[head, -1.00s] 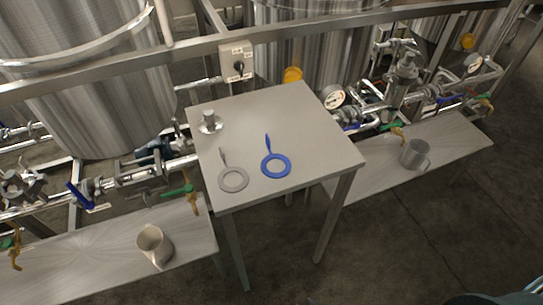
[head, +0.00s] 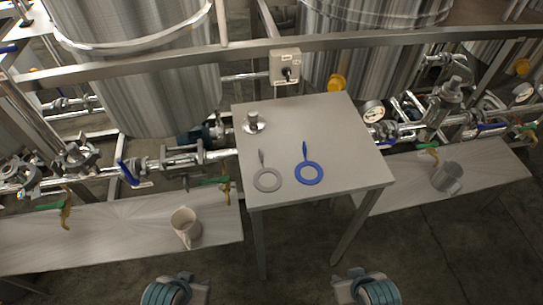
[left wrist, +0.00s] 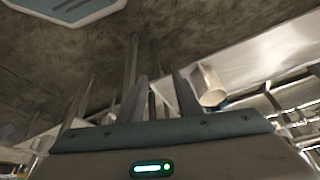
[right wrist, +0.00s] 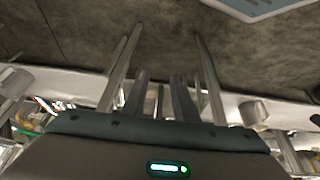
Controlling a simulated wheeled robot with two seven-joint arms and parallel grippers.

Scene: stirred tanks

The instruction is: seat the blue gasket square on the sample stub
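The blue gasket (head: 308,173) lies flat on the small square table (head: 330,125), its handle tab pointing to the back. The sample stub (head: 253,123) is a short metal post on a round flange at the table's back left. The gasket is apart from it, to the front right. My left gripper (left wrist: 158,78) is open and empty in the left wrist view. My right gripper (right wrist: 160,78) is open and empty in the right wrist view. In the head view only parts of both arms show at the bottom edge, well short of the table; the fingertips cannot be made out there.
A grey gasket (head: 268,180) lies left of the blue one. A beige mug (head: 186,226) stands on the left bench, a grey mug (head: 447,176) on the right bench. Pipes, valves and a rail with a switch box (head: 285,67) stand behind the table. Its right half is clear.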

